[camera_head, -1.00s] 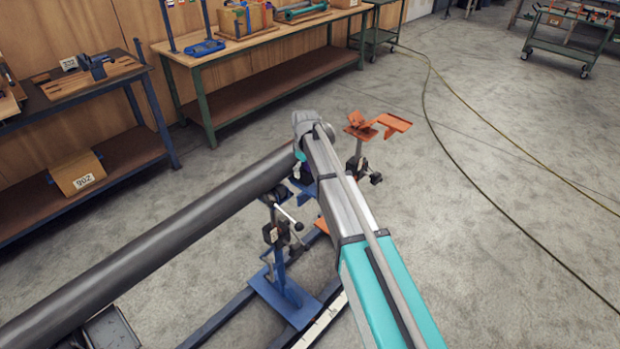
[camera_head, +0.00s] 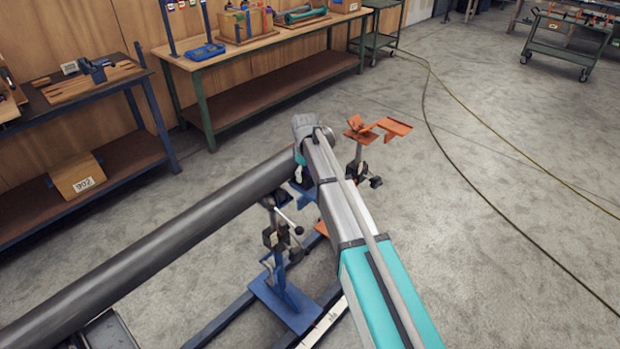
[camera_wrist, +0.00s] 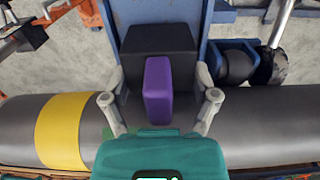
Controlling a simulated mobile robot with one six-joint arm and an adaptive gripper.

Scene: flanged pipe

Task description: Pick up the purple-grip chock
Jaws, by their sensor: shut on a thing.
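The purple-grip chock is a black block (camera_wrist: 133,42) with an upright purple grip (camera_wrist: 158,90) in the wrist view. It sits over a blue plate (camera_wrist: 122,12) beside the dark pipe. My gripper (camera_wrist: 160,97) has its grey fingers on either side of the chock, shut on it. How much of the fingers' contact is on the black block or the grip I cannot tell. In the head view my arm covers the chock and the gripper at the pipe's far end.
The long dark pipe (camera_head: 150,253) rests on a blue stand (camera_head: 283,300); a yellow band (camera_wrist: 62,130) shows on it. An orange-topped stand (camera_head: 361,131) stands just beyond my arm. Benches line the wall.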

